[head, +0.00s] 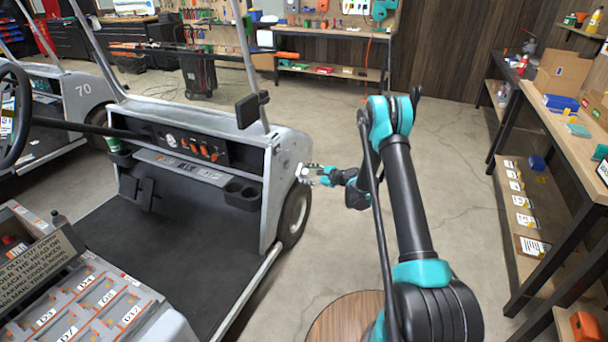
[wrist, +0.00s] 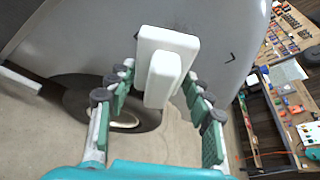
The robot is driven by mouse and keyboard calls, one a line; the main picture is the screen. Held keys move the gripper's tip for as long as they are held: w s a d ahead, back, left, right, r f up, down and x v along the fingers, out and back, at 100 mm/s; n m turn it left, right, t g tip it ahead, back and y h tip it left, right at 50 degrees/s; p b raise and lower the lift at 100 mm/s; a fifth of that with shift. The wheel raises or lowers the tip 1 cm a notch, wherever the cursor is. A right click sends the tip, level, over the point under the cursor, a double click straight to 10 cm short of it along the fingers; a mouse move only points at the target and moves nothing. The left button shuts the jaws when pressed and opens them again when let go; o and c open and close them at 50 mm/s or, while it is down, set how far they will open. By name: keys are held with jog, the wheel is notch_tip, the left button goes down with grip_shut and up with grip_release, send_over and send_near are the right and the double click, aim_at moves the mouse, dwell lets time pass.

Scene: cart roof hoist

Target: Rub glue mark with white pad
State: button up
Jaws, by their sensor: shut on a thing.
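The white pad (wrist: 180,42), a flat block with a raised white grip, is in my gripper (wrist: 160,75). The green-padded fingers are shut on the grip from both sides. The pad's face is towards the grey cart panel (wrist: 218,22); I cannot tell whether it touches. Small dark corner marks (wrist: 232,57) show on the panel at the pad's right and left. No glue mark is clearly visible; the pad covers the panel between the corner marks. In the head view, my gripper (head: 314,174) is beside the cart's front side panel (head: 285,165), above its wheel.
The cart's wheel (head: 294,216) is just below my gripper. A workbench (head: 570,135) with a lower shelf stands at the right. A round wooden stool top (head: 345,318) is near my arm's base. The concrete floor between cart and bench is clear.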

dwell(0.6)
jog(key=w+a, duration=0.2)
jog(key=a, duration=0.4)
jog(key=shift+w+a, duration=0.15)
jog(key=shift+a, duration=0.1)
jog(key=shift+w+a+r, duration=0.1)
jog(key=shift+w+a, duration=0.2)
jog(key=shift+a, duration=0.6)
dwell(0.8)
jog(key=shift+w, duration=0.1)
jog(key=shift+w+d, duration=0.4)
jog(key=shift+w, duration=0.5)
jog(key=shift+w+d, duration=0.35)
jog(key=shift+w, duration=0.5)
jog(key=shift+w+d, duration=0.3)
jog(key=shift+w, duration=0.65)
jog(key=shift+w+d, duration=0.25)
jog(key=shift+w, duration=0.7)
jog(key=shift+s, duration=0.1)
